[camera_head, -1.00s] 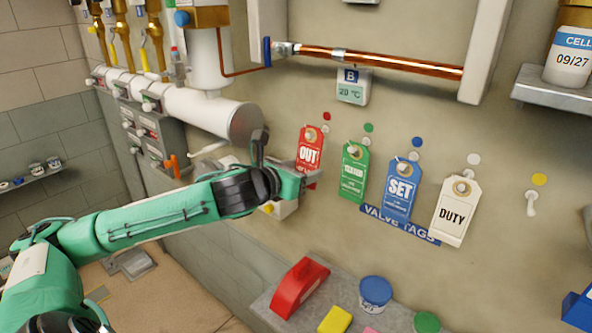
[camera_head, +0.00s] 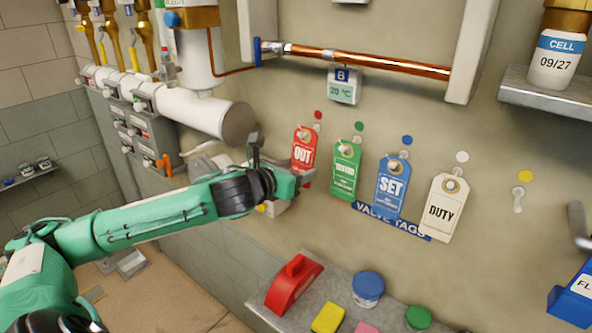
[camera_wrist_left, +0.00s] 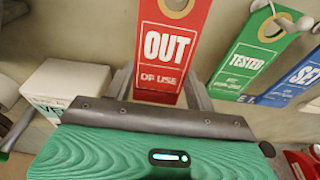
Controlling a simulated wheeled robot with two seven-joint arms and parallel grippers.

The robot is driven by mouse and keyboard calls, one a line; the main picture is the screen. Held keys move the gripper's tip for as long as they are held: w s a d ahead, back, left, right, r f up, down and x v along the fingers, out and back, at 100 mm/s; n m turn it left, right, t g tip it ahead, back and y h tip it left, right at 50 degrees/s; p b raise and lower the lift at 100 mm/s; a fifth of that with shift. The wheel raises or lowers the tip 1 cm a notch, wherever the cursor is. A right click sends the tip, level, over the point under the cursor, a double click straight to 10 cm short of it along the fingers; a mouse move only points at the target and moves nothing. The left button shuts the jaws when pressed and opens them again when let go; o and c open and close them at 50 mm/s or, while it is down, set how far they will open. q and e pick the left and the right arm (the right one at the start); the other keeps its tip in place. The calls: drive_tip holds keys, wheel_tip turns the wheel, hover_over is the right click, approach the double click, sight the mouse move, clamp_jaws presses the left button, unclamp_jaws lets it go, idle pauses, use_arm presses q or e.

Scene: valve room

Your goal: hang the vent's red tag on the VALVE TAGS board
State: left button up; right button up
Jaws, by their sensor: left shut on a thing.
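The red tag (camera_head: 304,148), reading OUT OF USE, is upright in front of the wall, at the left end of the tag row. My left gripper (camera_head: 297,181) is shut on its lower part; the tag also shows between the fingers in the left wrist view (camera_wrist_left: 168,50). Its eyelet is cut by that view's top edge, and I cannot tell whether the peg under the red dot (camera_head: 318,114) passes through it. The blue VALVE TAGS strip (camera_head: 398,222) is partly covered by hanging tags. A white box (camera_wrist_left: 68,82) with lettering starting VE stands left of the fingers. My right gripper is not in view.
Green (camera_head: 345,170), blue (camera_head: 391,187) and white (camera_head: 441,208) tags hang to the right of the red one. An empty peg (camera_head: 518,198) sits under a yellow dot. Below, a grey ledge (camera_head: 262,303) holds a red block (camera_head: 294,284) and a blue-lidded jar (camera_head: 368,288).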

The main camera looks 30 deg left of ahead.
use_arm(q)
drive_tip(key=o, duration=0.8)
drive_tip(key=shift+o, duration=1.2)
drive_tip(key=shift+s, duration=0.1)
